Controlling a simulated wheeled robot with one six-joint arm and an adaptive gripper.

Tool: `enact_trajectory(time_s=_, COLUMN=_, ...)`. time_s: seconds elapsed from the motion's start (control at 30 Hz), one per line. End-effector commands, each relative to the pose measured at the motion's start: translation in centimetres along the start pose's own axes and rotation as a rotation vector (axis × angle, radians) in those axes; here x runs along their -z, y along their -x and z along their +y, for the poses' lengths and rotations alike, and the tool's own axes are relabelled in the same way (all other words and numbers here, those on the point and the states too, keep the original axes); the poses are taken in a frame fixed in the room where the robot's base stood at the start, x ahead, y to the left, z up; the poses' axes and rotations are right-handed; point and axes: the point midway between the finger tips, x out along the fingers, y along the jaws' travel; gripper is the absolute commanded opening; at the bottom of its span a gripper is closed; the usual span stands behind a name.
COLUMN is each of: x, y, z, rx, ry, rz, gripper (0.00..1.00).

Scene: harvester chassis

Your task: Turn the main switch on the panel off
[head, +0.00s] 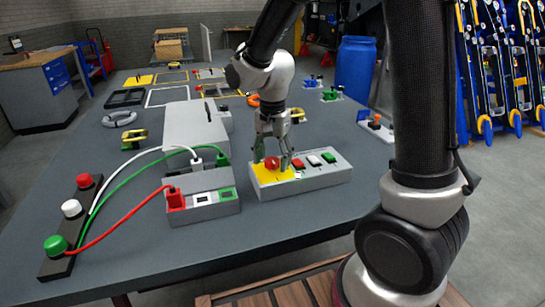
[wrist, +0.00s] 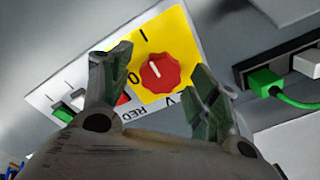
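The panel (head: 318,177) is a grey box on the table with a yellow plate (head: 270,176) at its left end. The main switch is a round red knob (head: 271,163) on that plate. It also shows in the wrist view as a red knob (wrist: 165,76) with a white pointer line, on yellow marked "I" and "0". The line points up and slightly left in the wrist picture. My gripper (head: 272,158) points down over the knob. In the wrist view its fingers (wrist: 157,70) are apart, one on each side of the knob. I cannot tell whether they touch it.
Red (head: 297,163), white (head: 313,159) and green (head: 328,157) switches sit right of the knob. A grey socket box (head: 205,210) with a red plug and cables stands close on the left. A larger grey box (head: 190,125) stands behind.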

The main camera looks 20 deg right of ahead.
Motion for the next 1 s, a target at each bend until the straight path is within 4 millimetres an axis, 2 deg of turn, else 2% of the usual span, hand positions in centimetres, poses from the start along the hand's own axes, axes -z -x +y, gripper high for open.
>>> enact_trajectory(time_s=0.03, x=0.0, y=0.01, z=-0.01, rx=0.0, ry=0.0, rz=0.0, gripper=0.5)
enact_trajectory(time_s=0.2, x=0.01, y=0.03, z=-0.01, rx=0.0, ry=0.0, rz=0.0, gripper=0.19)
enact_trajectory(time_s=0.23, x=0.01, y=0.03, z=-0.01, rx=0.0, ry=0.0, rz=0.0, gripper=0.15)
enact_trajectory(time_s=0.67, x=0.01, y=0.06, z=-0.03, rx=0.001, ry=0.072, rz=0.0, gripper=0.16)
enact_trajectory(time_s=1.0, x=0.01, y=0.07, z=-0.09, rx=0.001, ry=0.335, rz=0.001, gripper=0.16)
